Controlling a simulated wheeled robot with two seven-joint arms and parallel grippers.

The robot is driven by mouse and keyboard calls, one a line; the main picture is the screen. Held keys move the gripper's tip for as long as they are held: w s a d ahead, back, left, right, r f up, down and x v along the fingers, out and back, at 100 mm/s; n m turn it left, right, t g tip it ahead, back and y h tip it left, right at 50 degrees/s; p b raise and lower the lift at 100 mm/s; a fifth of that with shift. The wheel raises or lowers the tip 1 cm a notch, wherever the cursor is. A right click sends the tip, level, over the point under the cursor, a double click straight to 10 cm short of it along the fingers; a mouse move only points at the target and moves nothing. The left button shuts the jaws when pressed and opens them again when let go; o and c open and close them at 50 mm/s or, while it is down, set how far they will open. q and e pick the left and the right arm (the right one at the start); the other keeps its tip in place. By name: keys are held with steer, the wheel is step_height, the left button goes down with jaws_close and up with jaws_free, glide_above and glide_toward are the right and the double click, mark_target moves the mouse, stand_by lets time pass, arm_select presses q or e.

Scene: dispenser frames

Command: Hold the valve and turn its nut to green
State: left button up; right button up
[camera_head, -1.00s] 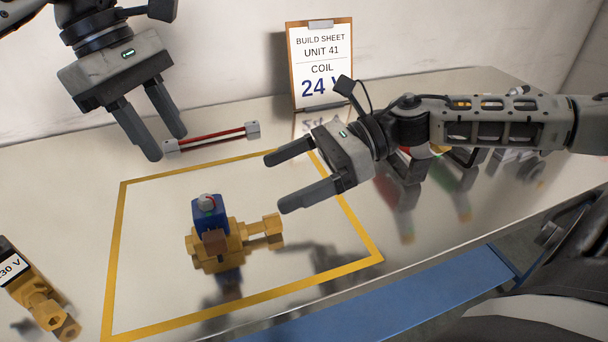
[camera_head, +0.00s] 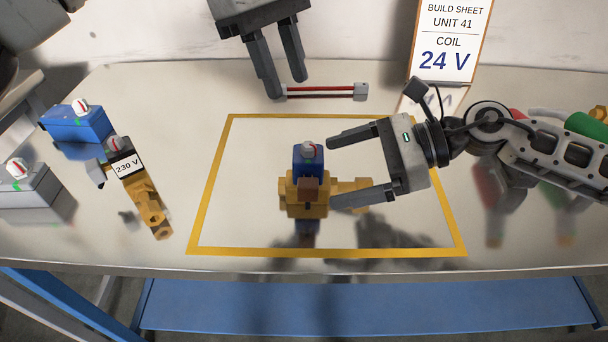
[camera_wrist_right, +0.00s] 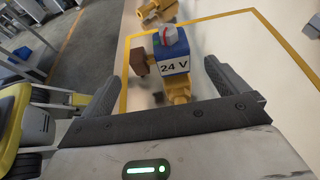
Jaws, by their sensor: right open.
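The valve (camera_head: 306,204) is a brass body with a blue coil block on top, standing upright inside the yellow outline. Its coil reads 24 V in the right wrist view (camera_wrist_right: 173,62).
A brass valve labelled 230 V (camera_head: 147,203), a blue coil (camera_head: 80,127) and a grey coil (camera_head: 22,186) lie at the left. The build sheet (camera_head: 446,42) stands at the back right, reading COIL 24 V.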

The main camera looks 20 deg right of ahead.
mark_target(293, 182)
steer(key=x, duration=0.7)
steer(key=c, duration=1.8)
steer(key=shift+o, duration=0.2)
